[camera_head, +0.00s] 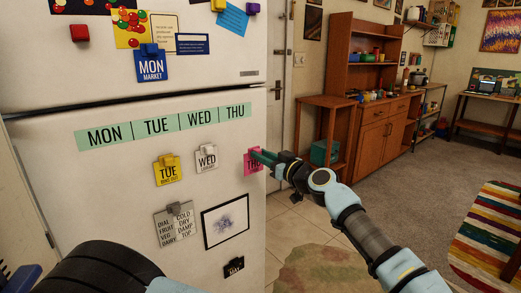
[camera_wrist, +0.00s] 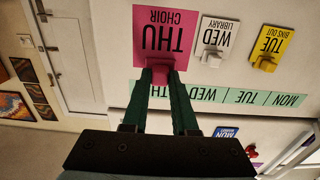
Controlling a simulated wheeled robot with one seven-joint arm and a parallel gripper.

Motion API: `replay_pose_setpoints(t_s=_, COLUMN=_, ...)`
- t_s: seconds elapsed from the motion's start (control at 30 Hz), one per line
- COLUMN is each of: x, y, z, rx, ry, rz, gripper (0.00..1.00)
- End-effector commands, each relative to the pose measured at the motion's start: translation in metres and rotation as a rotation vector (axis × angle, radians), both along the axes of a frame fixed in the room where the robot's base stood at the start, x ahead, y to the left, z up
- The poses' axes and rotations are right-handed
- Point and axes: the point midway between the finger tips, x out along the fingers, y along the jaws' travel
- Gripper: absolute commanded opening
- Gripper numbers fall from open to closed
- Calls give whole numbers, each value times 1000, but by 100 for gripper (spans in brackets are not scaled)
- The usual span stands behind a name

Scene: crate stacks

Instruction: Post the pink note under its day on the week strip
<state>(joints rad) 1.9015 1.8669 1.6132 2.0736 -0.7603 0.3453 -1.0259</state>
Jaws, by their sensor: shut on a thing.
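The pink note (camera_head: 249,165) reads THU and, in the wrist view (camera_wrist: 170,20), THU CHOIR. It lies flat at the fridge door, below the THU cell of the green week strip (camera_head: 160,128). Whether it touches the door I cannot tell. The strip also shows in the wrist view (camera_wrist: 222,97), upside down, reading MON, TUE, WED, THU. My gripper (camera_head: 259,154) is shut on the pink magnet block of the note; its fingers (camera_wrist: 162,76) cover part of that block. In the head view the fingers hide part of the note's right side.
A yellow TUE note (camera_head: 166,172) and a white WED note (camera_head: 207,162) hang left of the pink one. A blue MON note (camera_head: 151,68) is on the upper door. Lower down are a grey list (camera_head: 174,227) and a framed sketch (camera_head: 226,219). Open floor lies right of the fridge.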

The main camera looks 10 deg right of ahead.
Motion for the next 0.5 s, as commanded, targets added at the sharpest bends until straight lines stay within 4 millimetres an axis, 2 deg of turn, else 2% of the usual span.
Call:
replay_pose_setpoints(t_s=0.03, x=-1, y=0, z=6, rx=1, ry=0, rz=0, gripper=0)
replay_pose_setpoints(t_s=0.23, x=1, y=1, z=8, rx=1, ry=0, rz=1, gripper=0)
replay_pose_setpoints(t_s=0.5, x=21, y=11, z=10, rx=1, ry=2, rz=1, gripper=0)
